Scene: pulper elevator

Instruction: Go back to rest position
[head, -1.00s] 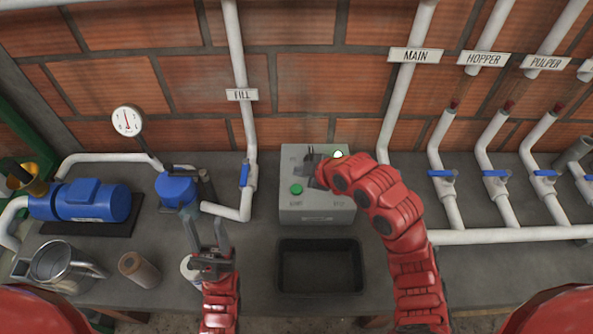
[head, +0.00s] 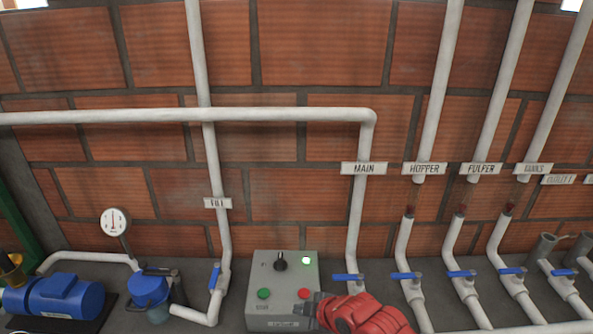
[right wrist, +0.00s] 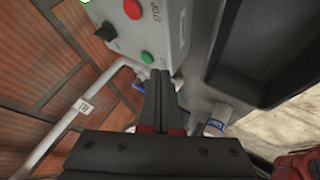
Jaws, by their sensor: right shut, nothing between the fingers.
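My right gripper (head: 316,308) is at the lower right corner of the grey control box (head: 284,278) in the head view, its red arm coming in from the lower right. In the right wrist view its two dark fingers (right wrist: 160,92) are together with nothing between them, below the box. The box has a dark knob (head: 280,262), a green button (head: 264,294), a red button (head: 304,294) and a lit lamp (head: 306,260). My left gripper is outside both current views.
Pipes with blue valve handles, such as the MAIN one (head: 348,277), stand right of the box. A blue pump (head: 55,296) and a gauge (head: 114,221) are at left. A black tray (right wrist: 213,66) shows in the right wrist view. The brick wall is behind.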

